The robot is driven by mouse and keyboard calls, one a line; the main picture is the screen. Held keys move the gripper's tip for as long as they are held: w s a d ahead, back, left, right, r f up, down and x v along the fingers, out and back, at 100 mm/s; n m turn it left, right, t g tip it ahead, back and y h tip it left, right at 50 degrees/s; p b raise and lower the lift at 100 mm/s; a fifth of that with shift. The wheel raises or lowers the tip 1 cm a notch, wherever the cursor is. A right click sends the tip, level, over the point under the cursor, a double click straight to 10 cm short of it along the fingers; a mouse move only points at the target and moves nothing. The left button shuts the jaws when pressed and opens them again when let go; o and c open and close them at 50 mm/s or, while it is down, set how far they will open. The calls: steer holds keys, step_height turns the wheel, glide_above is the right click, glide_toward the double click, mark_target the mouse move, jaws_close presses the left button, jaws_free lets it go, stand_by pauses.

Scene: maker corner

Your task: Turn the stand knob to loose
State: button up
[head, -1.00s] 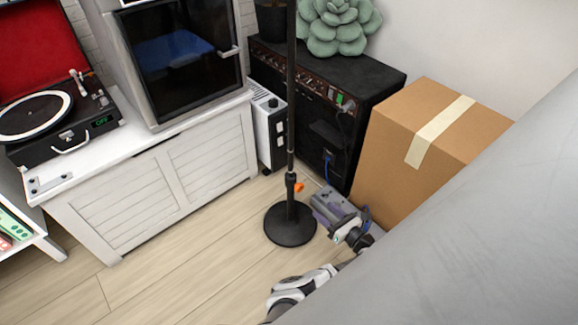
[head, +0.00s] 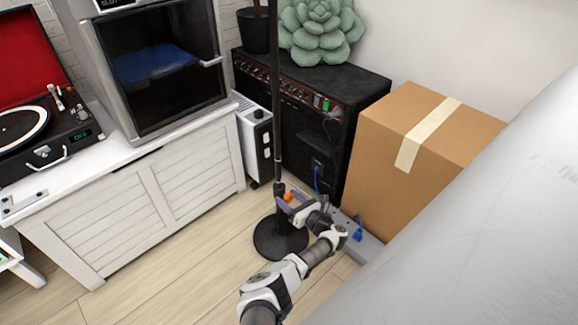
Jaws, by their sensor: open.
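A black stand (head: 277,130) rises as a thin upright pole from a round dark base (head: 265,241) on the wooden floor. The orange stand knob (head: 288,197) sits low on the pole, at a thicker collar. My gripper (head: 288,201) is at the knob's height, its jaws open and reaching from the right toward the pole. The knob shows between or just beyond the fingers; I cannot tell whether they touch it. The knob's turned position is too small to read. My arm covers part of the base's right side.
A black amplifier (head: 310,119) stands behind the pole, with a cardboard box (head: 427,150) to its right. A power strip with a blue plug (head: 358,236) lies on the floor beside the box. A white cabinet (head: 130,212) is at left. Floor in front is clear.

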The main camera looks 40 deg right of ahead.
steer(key=shift+w, duration=0.1)
steer(key=c, duration=1)
steer(key=n, duration=0.3)
steer(key=shift+f, duration=0.1)
steer(key=shift+n+b, duration=0.35)
steer(key=shift+n, duration=0.55)
steer(key=o, duration=1)
steer(key=shift+s, duration=0.2)
